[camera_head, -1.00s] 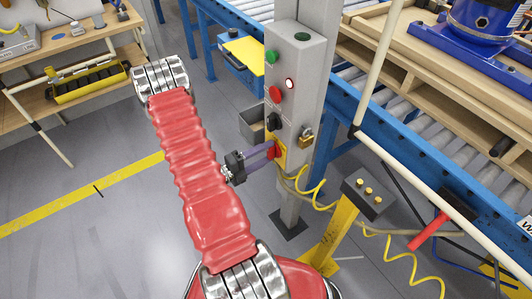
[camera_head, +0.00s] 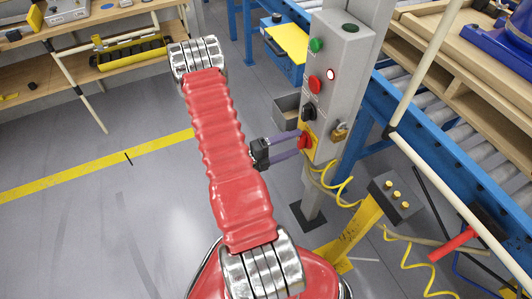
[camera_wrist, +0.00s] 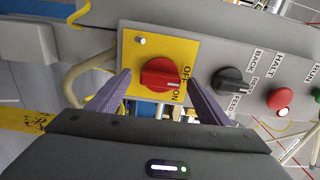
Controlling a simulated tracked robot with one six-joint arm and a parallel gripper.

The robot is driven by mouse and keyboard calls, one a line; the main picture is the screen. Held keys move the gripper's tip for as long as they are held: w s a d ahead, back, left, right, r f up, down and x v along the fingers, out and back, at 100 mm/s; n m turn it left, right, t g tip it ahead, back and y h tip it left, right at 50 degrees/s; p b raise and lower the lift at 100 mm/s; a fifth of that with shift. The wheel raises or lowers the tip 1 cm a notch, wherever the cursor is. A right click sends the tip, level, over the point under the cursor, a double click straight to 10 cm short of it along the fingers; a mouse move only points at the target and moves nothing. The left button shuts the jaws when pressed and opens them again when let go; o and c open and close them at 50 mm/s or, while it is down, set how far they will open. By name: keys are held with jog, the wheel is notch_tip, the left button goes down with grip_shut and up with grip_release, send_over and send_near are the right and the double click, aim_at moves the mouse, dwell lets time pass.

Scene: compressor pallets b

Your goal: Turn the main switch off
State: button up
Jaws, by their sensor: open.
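The main switch is a red rotary knob (camera_wrist: 160,76) on a yellow plate (camera_wrist: 138,50) with OFF and ON printed beside it. A short white mark on the knob lies toward the ON lettering. In the head view the red knob (camera_head: 304,141) sits low on the grey control post (camera_head: 337,95). My gripper (camera_wrist: 159,80) is open, with one purple finger on each side of the knob; I cannot tell whether they touch it. In the head view my gripper (camera_head: 296,146) reaches the knob from the left.
Beside the switch are a black selector (camera_wrist: 232,82), a red button (camera_wrist: 280,99) and a green button (camera_head: 317,45). A brass padlock (camera_head: 340,131) hangs on the post. A yellow pedestal with a button box (camera_head: 394,197) and coiled yellow cable stands right. Floor at left is clear.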

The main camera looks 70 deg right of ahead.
jog(key=v, duration=1.2)
jog(key=shift+f, duration=0.1)
dwell(0.6)
